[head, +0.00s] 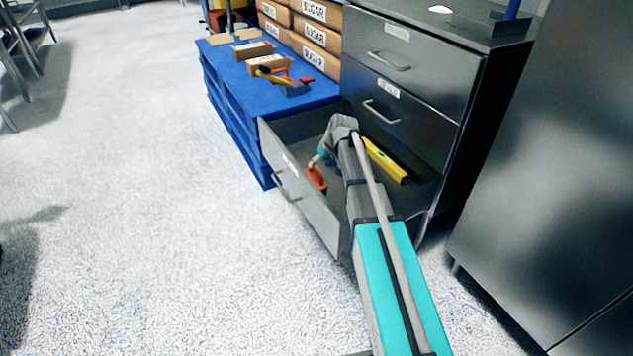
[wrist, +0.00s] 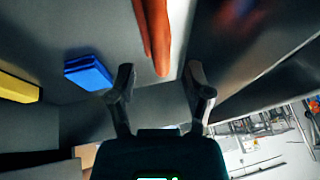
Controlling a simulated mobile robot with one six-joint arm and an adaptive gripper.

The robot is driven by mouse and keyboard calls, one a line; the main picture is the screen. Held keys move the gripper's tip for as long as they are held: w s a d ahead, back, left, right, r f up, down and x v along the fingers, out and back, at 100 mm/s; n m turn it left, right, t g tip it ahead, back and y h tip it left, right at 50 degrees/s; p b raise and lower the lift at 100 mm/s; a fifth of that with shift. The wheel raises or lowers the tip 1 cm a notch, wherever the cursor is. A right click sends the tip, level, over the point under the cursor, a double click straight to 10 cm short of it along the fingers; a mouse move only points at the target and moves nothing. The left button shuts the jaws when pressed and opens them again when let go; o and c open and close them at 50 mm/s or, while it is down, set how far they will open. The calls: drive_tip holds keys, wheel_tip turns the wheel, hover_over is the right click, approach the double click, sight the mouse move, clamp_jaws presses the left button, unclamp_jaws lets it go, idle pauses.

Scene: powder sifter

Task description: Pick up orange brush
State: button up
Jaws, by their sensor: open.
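The orange brush (head: 317,178) is in the open bottom drawer (head: 300,196), near the drawer's front wall. Only its orange part shows clearly. In the wrist view it is a long orange shape (wrist: 155,30) at the top, ahead of the gap between my fingers; its upper end is cut off by the frame. My gripper (wrist: 160,74) is open and nothing is between its fingertips. In the head view my gripper (head: 315,161) is down in the drawer, close to the brush, and its fingers are hard to make out.
A yellow bar-shaped tool (head: 386,160) lies on the drawer's right side. A blue block (wrist: 89,73) shows in the wrist view. A steel cabinet (head: 400,60) rises above the drawer. A blue pallet stack (head: 232,95) with tools and boxes stands behind it.

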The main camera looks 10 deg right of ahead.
sight(316, 169)
drive_tip(key=shift+b+x, duration=1.5)
drive_tip(key=shift+x, duration=0.4)
clamp_jaws()
